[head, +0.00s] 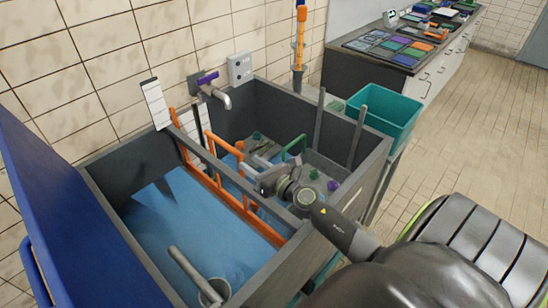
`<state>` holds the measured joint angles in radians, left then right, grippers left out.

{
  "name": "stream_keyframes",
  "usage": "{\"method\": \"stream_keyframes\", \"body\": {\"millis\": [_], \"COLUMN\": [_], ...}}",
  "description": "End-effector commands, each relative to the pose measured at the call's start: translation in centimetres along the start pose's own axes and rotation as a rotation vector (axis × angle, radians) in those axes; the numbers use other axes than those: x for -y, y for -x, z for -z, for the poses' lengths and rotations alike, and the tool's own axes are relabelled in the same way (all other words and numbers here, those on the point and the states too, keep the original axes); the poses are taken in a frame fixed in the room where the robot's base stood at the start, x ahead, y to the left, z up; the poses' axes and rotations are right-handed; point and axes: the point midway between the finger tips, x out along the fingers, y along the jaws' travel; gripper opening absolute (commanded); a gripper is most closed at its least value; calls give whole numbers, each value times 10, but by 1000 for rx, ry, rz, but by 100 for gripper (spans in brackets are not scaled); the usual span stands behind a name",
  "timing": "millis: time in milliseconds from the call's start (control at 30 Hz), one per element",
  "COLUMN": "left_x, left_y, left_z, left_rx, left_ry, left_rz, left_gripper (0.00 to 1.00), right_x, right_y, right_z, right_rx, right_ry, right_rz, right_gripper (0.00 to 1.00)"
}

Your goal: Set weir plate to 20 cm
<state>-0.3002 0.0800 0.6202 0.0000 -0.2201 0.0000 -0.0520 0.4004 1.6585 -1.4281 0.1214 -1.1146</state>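The weir shows as an orange frame (222,188) running diagonally across the grey tank (128,232), with a dark bar along it. Where the plate's edge sits in the frame is too small to tell. My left gripper is not in view.
Blue water (170,225) lies left of the frame, with a grey cylinder (190,270) at the front. A tap (212,92) with a purple handle overhangs the back. A green handle (294,148) stands right of the frame. A teal bin (385,115) is beyond the tank.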

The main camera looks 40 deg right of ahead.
Motion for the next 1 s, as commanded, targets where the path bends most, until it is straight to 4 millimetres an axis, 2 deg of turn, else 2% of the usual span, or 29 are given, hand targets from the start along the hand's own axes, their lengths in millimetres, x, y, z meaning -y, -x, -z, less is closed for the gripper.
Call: {"method": "stream_keyframes", "body": {"millis": [33,200,400,600,1000], "left_x": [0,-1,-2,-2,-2], "left_y": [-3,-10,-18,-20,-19], "left_z": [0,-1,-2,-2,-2], "left_rx": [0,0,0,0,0], "left_ry": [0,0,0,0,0], "left_rz": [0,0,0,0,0], "left_gripper": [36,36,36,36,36], "right_x": [1,1,1,0,0], "right_y": [12,45,71,81,81], "right_z": [2,3,3,1,0], "right_rx": [-2,-2,-2,0,0], "right_ry": [3,2,2,0,0], "right_rz": [1,0,0,0,0], "right_gripper": [38,38,38,38,38]}}
